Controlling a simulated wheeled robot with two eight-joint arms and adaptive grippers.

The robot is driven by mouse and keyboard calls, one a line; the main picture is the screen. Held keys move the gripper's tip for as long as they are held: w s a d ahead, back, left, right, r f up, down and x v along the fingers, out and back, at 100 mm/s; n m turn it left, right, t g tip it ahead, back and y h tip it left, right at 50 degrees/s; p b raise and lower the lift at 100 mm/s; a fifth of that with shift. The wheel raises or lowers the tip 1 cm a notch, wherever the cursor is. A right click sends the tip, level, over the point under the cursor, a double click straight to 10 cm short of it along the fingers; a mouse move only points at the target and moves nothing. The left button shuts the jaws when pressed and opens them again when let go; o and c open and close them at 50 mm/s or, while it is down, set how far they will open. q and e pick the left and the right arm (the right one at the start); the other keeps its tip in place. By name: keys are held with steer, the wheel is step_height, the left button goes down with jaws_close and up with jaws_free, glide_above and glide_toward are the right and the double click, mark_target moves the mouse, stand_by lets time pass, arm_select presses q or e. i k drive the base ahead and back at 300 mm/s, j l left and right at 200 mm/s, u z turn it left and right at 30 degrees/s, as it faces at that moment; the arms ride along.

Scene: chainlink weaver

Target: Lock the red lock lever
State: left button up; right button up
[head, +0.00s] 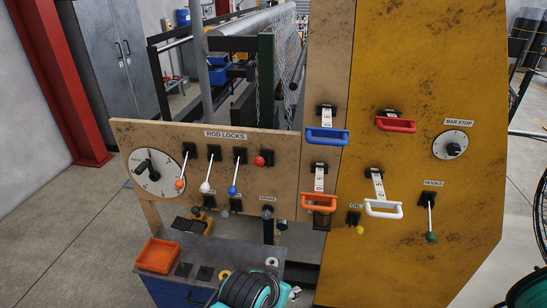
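The red lock lever (260,160) is the rightmost in the row under the "ROD LOCKS" label (226,134) on the wooden panel. Its red knob sits high, close to its black mount, and almost no stem shows. The orange (179,183), white (205,187) and blue (232,190) levers to its left hang down, with long pale stems showing. Neither gripper can be made out. Teal and black parts of mine show at the bottom edge and the lower right corner, away from the red lever.
A dial (153,173) is left of the levers. Blue (327,137), red (395,124), orange (319,201) and white (383,209) handles stick out to the right. An orange tray (158,255) sits on a bench below. The space before the red lever looks clear.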

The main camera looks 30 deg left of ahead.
mark_target(259, 162)
steer(key=j+u, duration=0.35)
steer(key=i+j+u, duration=0.1)
steer(key=j+u, duration=0.25)
steer(key=l, duration=0.1)
